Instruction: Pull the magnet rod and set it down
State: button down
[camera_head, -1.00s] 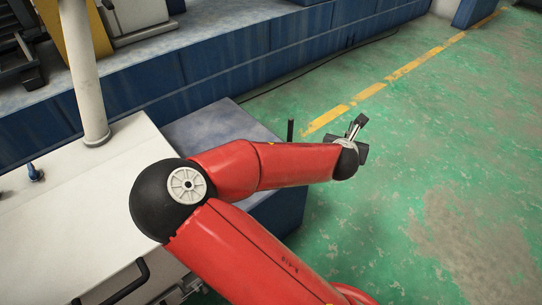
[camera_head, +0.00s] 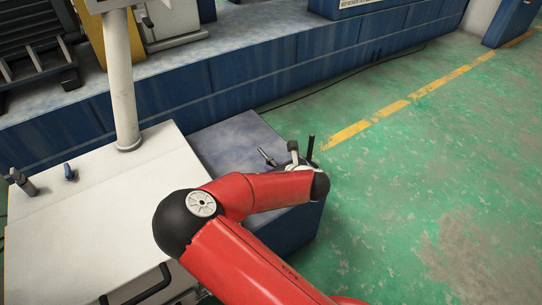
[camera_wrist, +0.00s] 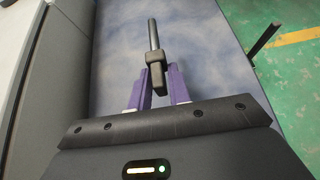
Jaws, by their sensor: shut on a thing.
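My gripper (camera_wrist: 157,88) has purple fingers in the wrist view and is shut on the magnet rod (camera_wrist: 155,60), a dark grey block-like grip with a thin dark rod pointing away from me. The blue-grey box top lies behind the rod. In the head view my gripper (camera_head: 290,157) is partly hidden by my red arm, over the right part of the box top, and a thin dark piece of the magnet rod (camera_head: 265,155) sticks out to its left. I cannot tell whether the rod touches the top.
The low blue box (camera_head: 220,142) has a mostly bare top. An upright dark post (camera_head: 310,147) stands at its right edge and shows in the wrist view (camera_wrist: 264,39). A white cabinet (camera_head: 90,225) with a pole is at left. Green floor is open at right.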

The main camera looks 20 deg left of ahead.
jog(key=shift+s+a+r, duration=0.1)
jog(key=shift+s+a, duration=0.15)
jog(key=shift+a, duration=0.25)
jog(key=shift+a+f+n+g, duration=0.1)
jog(key=shift+f+n+g, duration=0.1)
jog(key=shift+n+g, duration=0.1)
jog(key=shift+f+b, duration=0.8)
jog(key=shift+f, duration=2)
jog(key=shift+f, duration=0.1)
jog(key=c, duration=1.2)
grip_release()
jog(key=v, duration=0.8)
jog(key=shift+f, duration=0.1)
